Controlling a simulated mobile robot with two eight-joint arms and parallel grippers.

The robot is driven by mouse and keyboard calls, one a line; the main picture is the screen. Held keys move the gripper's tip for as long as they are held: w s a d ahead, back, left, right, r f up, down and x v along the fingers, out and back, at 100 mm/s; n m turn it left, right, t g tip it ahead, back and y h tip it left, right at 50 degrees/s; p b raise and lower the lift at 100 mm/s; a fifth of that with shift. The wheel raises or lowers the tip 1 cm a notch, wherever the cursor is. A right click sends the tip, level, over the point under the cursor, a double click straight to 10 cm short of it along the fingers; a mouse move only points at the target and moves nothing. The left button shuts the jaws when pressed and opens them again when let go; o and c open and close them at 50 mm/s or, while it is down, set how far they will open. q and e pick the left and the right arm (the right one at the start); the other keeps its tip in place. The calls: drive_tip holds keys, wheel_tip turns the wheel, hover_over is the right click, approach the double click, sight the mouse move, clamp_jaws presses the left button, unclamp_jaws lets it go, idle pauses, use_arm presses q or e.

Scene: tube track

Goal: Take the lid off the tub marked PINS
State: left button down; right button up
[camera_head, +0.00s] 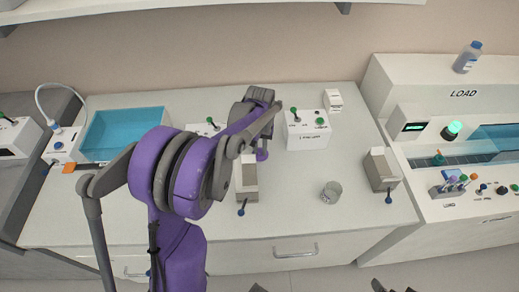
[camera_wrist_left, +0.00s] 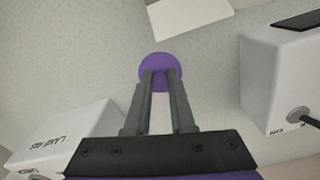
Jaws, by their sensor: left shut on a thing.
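A round purple disc (camera_wrist_left: 160,62) shows between the fingertips of my left gripper (camera_wrist_left: 160,78) in the left wrist view. The gripper's two fingers are close together and shut on it. The light speckled surface lies behind it. In the head view, a small purple part (camera_head: 262,155) shows beyond my left arm. I cannot tell if it is the disc or part of my wrist. I cannot read a PINS mark in either view, and no tub is clearly seen. Dark parts at the head view's bottom edge may be my right gripper.
A white box (camera_head: 307,130) with knobs stands to the right of my left gripper. A grey-white holder (camera_head: 247,177) stands in front. A clear cup (camera_head: 331,192) and another holder (camera_head: 381,170) stand further right. A blue basin (camera_head: 122,132) is at left; the LOAD machine (camera_head: 463,94) is at right.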

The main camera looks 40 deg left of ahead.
use_arm(q)
drive_tip(key=shift+f, duration=0.15)
drive_tip(key=shift+f, duration=0.15)
drive_tip(key=c, duration=0.8)
unclamp_jaws()
drive_tip(key=shift+o, duration=0.2)
